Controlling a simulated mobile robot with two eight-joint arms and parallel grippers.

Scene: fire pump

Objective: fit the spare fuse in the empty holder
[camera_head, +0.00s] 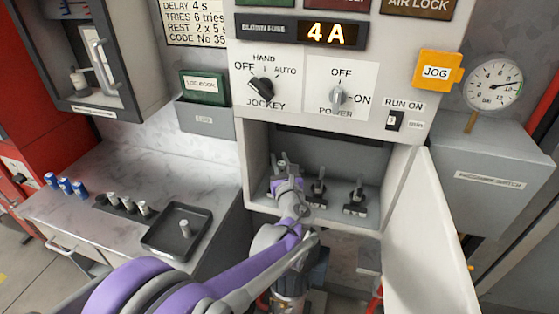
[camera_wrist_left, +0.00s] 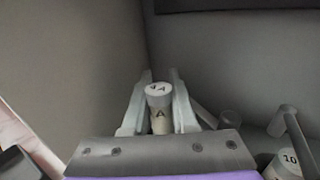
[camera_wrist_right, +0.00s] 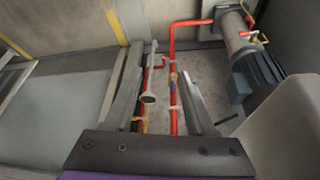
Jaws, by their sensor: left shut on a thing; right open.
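My left gripper (camera_head: 284,178) reaches into the open fuse compartment at the left end of a row of black holders. In the left wrist view the left gripper (camera_wrist_left: 160,88) is shut on a pale cylindrical fuse (camera_wrist_left: 159,108) with dark lettering, an A among it. The holder under it is hidden by the gripper, so I cannot tell whether the fuse touches it. Two more holders, a middle one (camera_head: 318,189) and a right one (camera_head: 355,197), stand beside it. A fuse marked 10 (camera_wrist_left: 287,164) shows at lower right. My right gripper (camera_wrist_right: 155,78) is open and empty, away from the compartment.
The blown fuse display (camera_head: 327,33) reads 4A. On the left counter are blue fuses (camera_head: 65,186), a row of grey fuses (camera_head: 127,206) and a dark tray (camera_head: 160,245) with one grey cylinder (camera_head: 184,228). The compartment's open door (camera_head: 428,235) stands at right.

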